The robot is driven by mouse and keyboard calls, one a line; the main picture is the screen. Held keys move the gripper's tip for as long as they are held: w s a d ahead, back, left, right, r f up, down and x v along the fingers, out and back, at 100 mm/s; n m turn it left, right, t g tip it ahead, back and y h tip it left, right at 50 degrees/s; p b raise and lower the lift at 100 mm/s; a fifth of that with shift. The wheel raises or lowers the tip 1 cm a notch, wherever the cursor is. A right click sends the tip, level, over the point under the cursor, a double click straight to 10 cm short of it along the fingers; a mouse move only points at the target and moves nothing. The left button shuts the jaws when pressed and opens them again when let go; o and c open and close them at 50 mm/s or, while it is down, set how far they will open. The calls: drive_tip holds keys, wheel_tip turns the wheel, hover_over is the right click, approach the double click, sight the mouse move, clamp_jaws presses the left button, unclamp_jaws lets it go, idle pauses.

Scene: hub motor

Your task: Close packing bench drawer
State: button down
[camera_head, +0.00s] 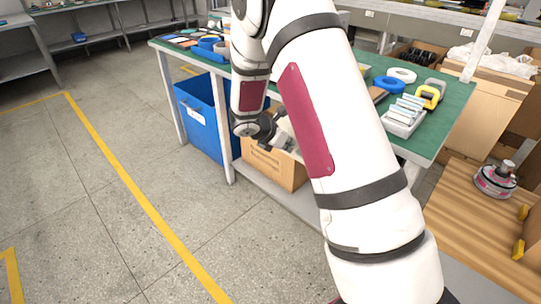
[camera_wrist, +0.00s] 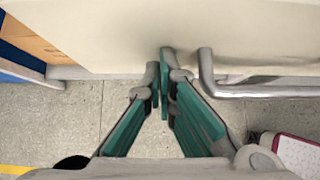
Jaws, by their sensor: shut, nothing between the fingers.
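The packing bench (camera_head: 448,112) has a green top and light legs, and my arm covers its middle. In the wrist view a cream panel (camera_wrist: 120,30), which looks like the drawer front, fills the top. A silver bar handle (camera_wrist: 207,75) is on it to the right. My gripper (camera_wrist: 160,78) is shut and empty, with its green fingertips at the panel's lower edge, left of the handle. I cannot tell whether they touch it. In the head view my gripper (camera_head: 284,143) is beside the bench's near side, below the top. How far the drawer stands out is hidden.
A cardboard box (camera_head: 268,168) and a blue bin (camera_head: 199,118) stand under the bench, left of and below my gripper. Tape rolls and small packs lie on the bench top. A wooden surface (camera_head: 462,215) with a round motor (camera_head: 494,182) is at right. The floor at left is clear.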

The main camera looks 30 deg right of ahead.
drive_tip(key=w+d, duration=0.2)
drive_tip(key=d, duration=0.5)
drive_tip(key=shift+w+d+p, duration=0.25)
drive_tip(key=shift+d+p, duration=0.05)
drive_tip(key=shift+d+r, duration=0.1)
